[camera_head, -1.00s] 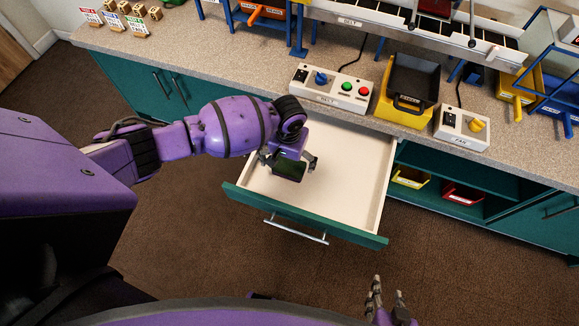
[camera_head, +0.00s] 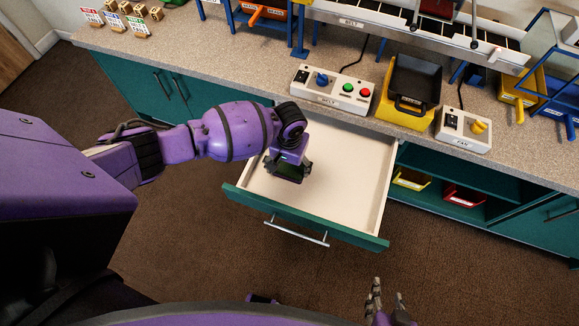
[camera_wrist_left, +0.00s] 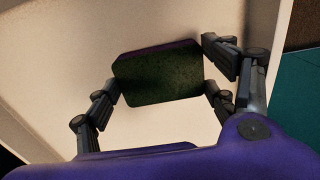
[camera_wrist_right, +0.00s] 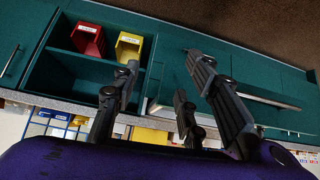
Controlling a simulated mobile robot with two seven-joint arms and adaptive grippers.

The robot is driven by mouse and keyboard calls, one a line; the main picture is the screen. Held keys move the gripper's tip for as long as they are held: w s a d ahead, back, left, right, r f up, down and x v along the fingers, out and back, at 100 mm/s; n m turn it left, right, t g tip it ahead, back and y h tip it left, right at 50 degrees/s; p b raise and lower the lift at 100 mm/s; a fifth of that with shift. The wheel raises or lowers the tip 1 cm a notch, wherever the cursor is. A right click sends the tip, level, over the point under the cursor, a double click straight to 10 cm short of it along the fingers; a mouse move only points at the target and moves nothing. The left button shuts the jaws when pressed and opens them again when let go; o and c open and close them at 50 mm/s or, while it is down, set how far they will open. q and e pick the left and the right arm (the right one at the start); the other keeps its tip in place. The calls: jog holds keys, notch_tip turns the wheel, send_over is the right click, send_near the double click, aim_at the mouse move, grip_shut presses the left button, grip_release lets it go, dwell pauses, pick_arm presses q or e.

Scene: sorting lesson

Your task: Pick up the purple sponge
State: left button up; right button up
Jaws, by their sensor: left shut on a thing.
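The purple sponge (camera_wrist_left: 160,75) shows in the left wrist view with a dark green face towards the camera and a thin purple edge at the top. It is between the fingers of my left gripper (camera_head: 288,172), which is shut on it inside the open drawer (camera_head: 345,175). In the head view the gripper largely covers the sponge. I cannot tell whether the sponge touches the drawer floor. My right gripper (camera_head: 385,300) is open and empty, away from the drawer, low in the head view.
The drawer's green front (camera_head: 300,217) and its walls surround my left gripper. The counter above holds a belt control box (camera_head: 333,90), a yellow bin with a black tray (camera_head: 410,92) and a fan switch box (camera_head: 463,129). The rest of the drawer looks bare.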

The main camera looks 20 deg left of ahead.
aim_at(289, 167)
pick_arm(q)
jog(key=shift+r, duration=0.15)
pick_arm(e)
jog(key=shift+s, duration=0.15)
pick_arm(q)
jog(key=shift+r, duration=0.25)
notch_tip(289, 167, up, 2)
jog(key=shift+r+p, duration=0.2)
jog(key=shift+p, duration=0.15)
jog(key=s+d+r+p, duration=0.2)
jog(key=s+d+r, duration=0.2)
jog(key=s+r, duration=0.5)
jog(key=shift+s+r+p, duration=0.3)
jog(key=shift+s+r, duration=0.1)
jog(key=shift+s, duration=1.9)
pick_arm(e)
jog(key=shift+w+a+r, duration=0.2)
jog(key=shift+w+r, duration=0.05)
jog(key=shift+r, duration=0.5)
jog(key=shift+w+a+r, duration=0.15)
jog(key=shift+w+r, duration=0.1)
jog(key=shift+r, duration=0.45)
